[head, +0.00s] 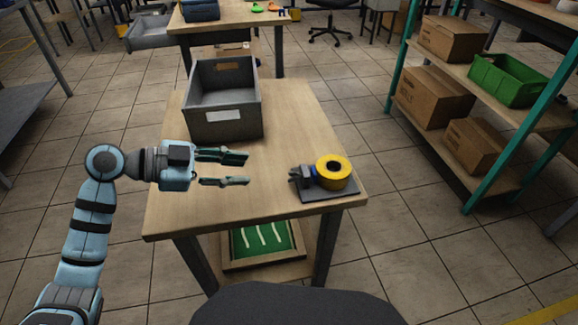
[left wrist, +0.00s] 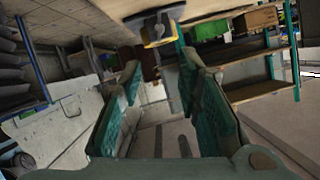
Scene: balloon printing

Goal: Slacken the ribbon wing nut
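A ribbon holder with a yellow ribbon roll (head: 334,172) sits on a dark base plate (head: 326,194) at the right front of the wooden table. A small grey and blue fitting (head: 303,178) is at its left side; I cannot make out the wing nut clearly. My left gripper (head: 246,170) is open and empty over the table, left of the holder and apart from it. In the left wrist view its two green fingers (left wrist: 160,100) are spread, and the yellow roll (left wrist: 157,35) shows beyond them near the top. My right gripper is not in view.
A grey bin (head: 222,125) stands at the back left of the table (head: 290,125). A green tray (head: 264,240) with white strips lies on the lower shelf. A shelf rack with cardboard boxes (head: 435,95) and a green crate (head: 507,80) stands at right. The tabletop right of the bin is clear.

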